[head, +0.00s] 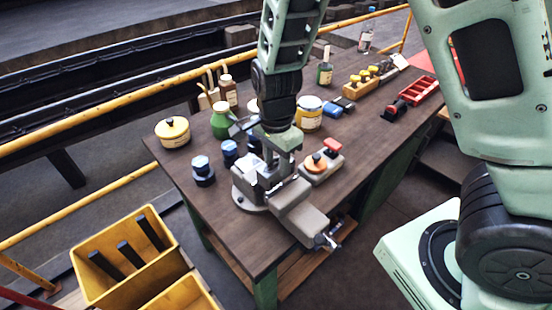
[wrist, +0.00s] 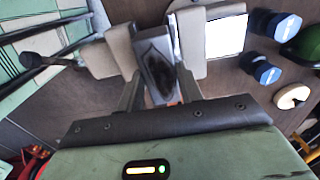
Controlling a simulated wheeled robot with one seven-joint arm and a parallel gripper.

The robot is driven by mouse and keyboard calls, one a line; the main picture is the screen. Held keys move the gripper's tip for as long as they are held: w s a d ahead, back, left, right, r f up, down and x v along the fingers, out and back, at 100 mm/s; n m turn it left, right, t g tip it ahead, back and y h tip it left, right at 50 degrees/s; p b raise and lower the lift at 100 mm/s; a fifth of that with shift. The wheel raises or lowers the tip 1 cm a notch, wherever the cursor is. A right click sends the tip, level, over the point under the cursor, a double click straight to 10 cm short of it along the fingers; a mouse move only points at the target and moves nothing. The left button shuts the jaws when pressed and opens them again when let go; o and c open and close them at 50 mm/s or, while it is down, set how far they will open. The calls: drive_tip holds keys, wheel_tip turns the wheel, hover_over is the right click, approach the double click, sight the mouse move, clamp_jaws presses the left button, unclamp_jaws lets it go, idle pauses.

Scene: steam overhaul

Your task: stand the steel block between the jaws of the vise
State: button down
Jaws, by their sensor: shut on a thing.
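The grey vise (head: 300,212) is fixed at the near edge of the workbench. My gripper (head: 284,160) is right over its jaws, pointing down. In the wrist view my gripper (wrist: 160,88) is shut on the dark steel block (wrist: 157,68), with one finger on each side. The block lies in line with the gap between the vise's left jaw (wrist: 121,50) and right jaw (wrist: 191,42). I cannot tell how deep it sits or whether it touches either jaw. In the head view the block is mostly hidden by the fingers and the vise.
A green bottle (head: 221,122) and jars stand behind. A yellow bin (head: 120,255) with dark bars is on the lower left.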

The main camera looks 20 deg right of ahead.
drive_tip(key=shift+f+b, duration=1.2)
drive_tip(key=shift+f, duration=0.65)
drive_tip(key=c, duration=0.9)
unclamp_jaws()
drive_tip(key=shift+o, duration=0.2)
wheel_tip(320, 180, up, 8)
drive_tip(key=p, duration=0.8)
drive_tip(key=shift+a, duration=0.1)
drive_tip(key=s+a+n+b, duration=0.3)
drive_tip(key=s+n+b, duration=0.3)
drive_tip(key=s+n, duration=0.4)
drive_tip(key=s+a+r+n+b, duration=0.1)
drive_tip(key=s+a+n+b, duration=0.2)
drive_tip(key=s+n+b, duration=0.3)
drive_tip(key=s+n, duration=0.4)
drive_tip(key=n, duration=0.2)
drive_tip(key=shift+r+y+b, duration=0.2)
drive_tip(key=shift+y+b, duration=0.1)
